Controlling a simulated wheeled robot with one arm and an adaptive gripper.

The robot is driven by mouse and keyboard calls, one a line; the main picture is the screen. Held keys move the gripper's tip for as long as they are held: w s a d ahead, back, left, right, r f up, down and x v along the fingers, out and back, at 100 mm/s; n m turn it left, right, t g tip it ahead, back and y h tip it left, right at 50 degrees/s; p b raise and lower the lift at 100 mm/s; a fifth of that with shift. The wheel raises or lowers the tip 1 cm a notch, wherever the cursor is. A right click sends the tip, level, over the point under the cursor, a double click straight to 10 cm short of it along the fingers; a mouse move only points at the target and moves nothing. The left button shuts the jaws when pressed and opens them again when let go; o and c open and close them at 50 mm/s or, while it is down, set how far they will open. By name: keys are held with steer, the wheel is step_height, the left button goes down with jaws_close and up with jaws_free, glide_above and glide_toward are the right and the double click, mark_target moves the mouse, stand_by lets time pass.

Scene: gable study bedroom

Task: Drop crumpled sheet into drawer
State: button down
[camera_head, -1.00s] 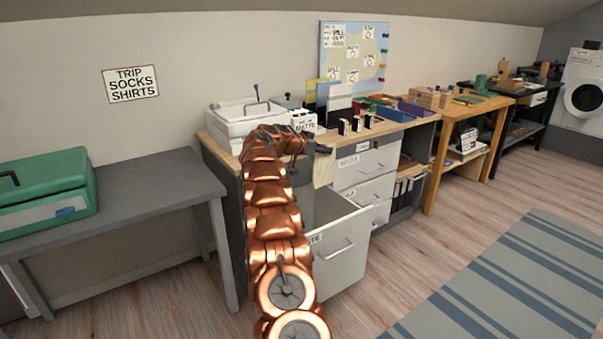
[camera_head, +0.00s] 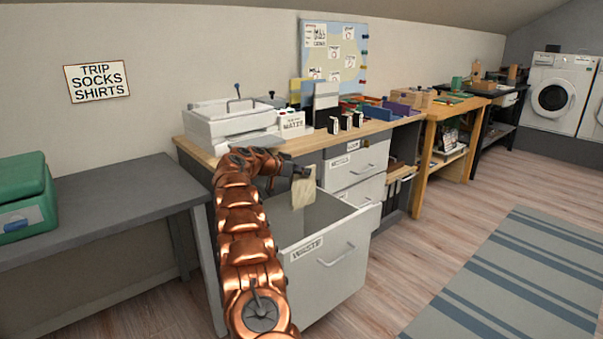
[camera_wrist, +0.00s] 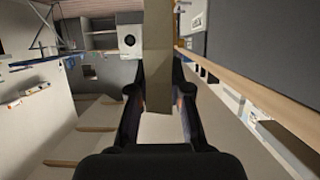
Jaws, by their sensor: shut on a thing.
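My gripper (camera_head: 302,172) is shut on the crumpled sheet (camera_head: 303,194), a beige piece that hangs down from the fingers. In the wrist view the sheet (camera_wrist: 158,75) runs between the two dark fingers. The open drawer (camera_head: 335,262), light grey and labelled WASTE, is pulled out below the desk top. The sheet hangs above the drawer's opening, near its back, and looks clear of its walls. My arm hides the drawer's left side, and its floor is not clearly seen.
The wooden desk top (camera_head: 390,124) holds a white tray unit (camera_head: 229,123) and small boxes. A shut drawer labelled RECYCLE (camera_head: 357,161) is right behind the sheet. A grey table (camera_head: 110,207) with a green case (camera_head: 25,197) stands left. The floor by the striped rug (camera_head: 505,280) is clear.

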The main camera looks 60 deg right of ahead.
mark_target(302, 184)
steer(key=shift+f+b, duration=0.55)
steer(key=shift+f, duration=2.1)
steer(key=c, duration=1)
jaws_free()
steer(key=v, duration=1.2)
steer(key=shift+w, duration=0.1)
steer(key=shift+a, duration=0.1)
